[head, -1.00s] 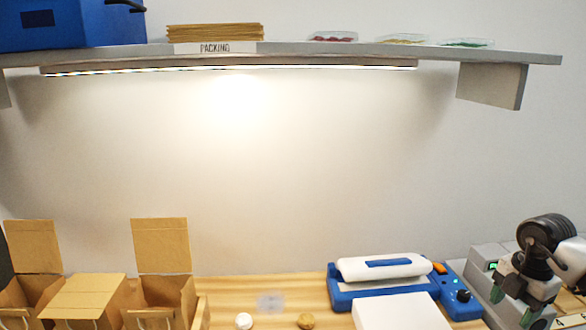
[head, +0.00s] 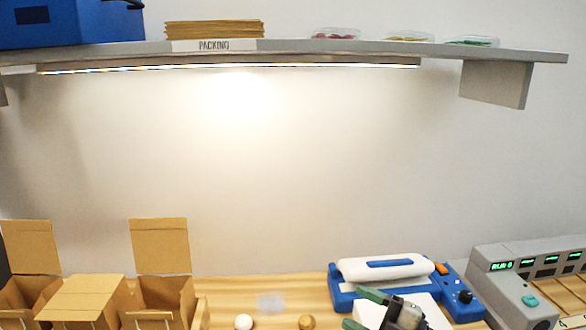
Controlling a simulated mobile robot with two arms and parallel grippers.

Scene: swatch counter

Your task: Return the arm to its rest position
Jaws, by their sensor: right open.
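My right gripper (head: 352,307) shows at the bottom of the head view, right of centre. Its two green-tipped fingers are apart, point left and hold nothing visible. It is in front of a white flat-topped block or stack (head: 436,316) and partly covers it. The rest of my right arm is below the picture edge. My left gripper is not in view.
A blue and white machine (head: 385,269) stands behind the gripper, with a grey device with green displays (head: 512,290) to its right. Open cardboard boxes (head: 82,292) stand at left. A white ball (head: 243,322) and a brown ball (head: 306,322) lie between. A shelf (head: 330,52) hangs above.

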